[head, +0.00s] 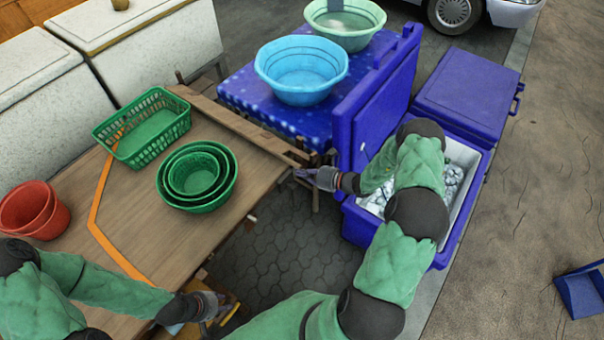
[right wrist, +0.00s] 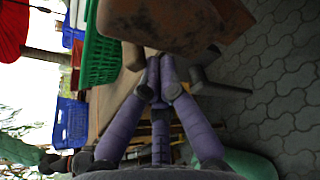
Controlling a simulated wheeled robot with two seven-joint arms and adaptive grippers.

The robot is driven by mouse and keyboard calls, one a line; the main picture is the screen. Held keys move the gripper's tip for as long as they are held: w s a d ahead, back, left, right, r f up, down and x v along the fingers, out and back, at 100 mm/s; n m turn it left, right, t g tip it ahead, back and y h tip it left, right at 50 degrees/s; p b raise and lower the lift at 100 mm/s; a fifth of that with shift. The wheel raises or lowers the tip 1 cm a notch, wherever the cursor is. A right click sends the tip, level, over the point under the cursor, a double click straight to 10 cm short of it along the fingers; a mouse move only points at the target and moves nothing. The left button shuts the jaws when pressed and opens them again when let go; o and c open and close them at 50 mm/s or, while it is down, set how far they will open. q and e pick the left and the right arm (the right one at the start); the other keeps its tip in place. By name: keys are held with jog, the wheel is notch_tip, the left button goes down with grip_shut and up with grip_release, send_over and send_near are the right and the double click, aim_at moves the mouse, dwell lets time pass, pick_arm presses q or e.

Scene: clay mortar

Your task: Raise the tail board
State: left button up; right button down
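The tail board appears to be the long wooden plank (head: 232,122) along the far right end of the wooden cart bed (head: 130,215); its exact tilt is hard to judge. My right gripper (head: 303,175) is at the plank's right end, by a wooden post. In the right wrist view, my right gripper's purple fingers (right wrist: 160,78) come close together just below a brown wooden piece (right wrist: 165,20); I cannot tell if they hold it. My left gripper (head: 222,308) is low at the cart's near edge, beside something yellow, its fingers partly hidden.
Green basket (head: 145,128), nested green bowls (head: 198,177) and red pots (head: 35,210) stand on the cart. A blue table (head: 235,90) with basins and an open blue cooler (head: 455,180) stand beyond my right gripper. Paving (head: 290,250) lies between cart and cooler.

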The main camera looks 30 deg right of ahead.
pick_arm(q)
jog(key=shift+r+p, duration=0.9)
jog(key=shift+r, duration=0.2)
pick_arm(e)
jog(key=shift+m+y, duration=0.4)
jog(key=shift+m, duration=0.3)
jog(key=shift+w+d+r, duration=0.25)
jog(key=shift+d+r, duration=0.25)
jog(key=shift+r, duration=0.35)
jog(key=shift+w+d+r, duration=0.2)
jog(key=shift+d+r, duration=0.3)
jog(key=shift+r, duration=0.35)
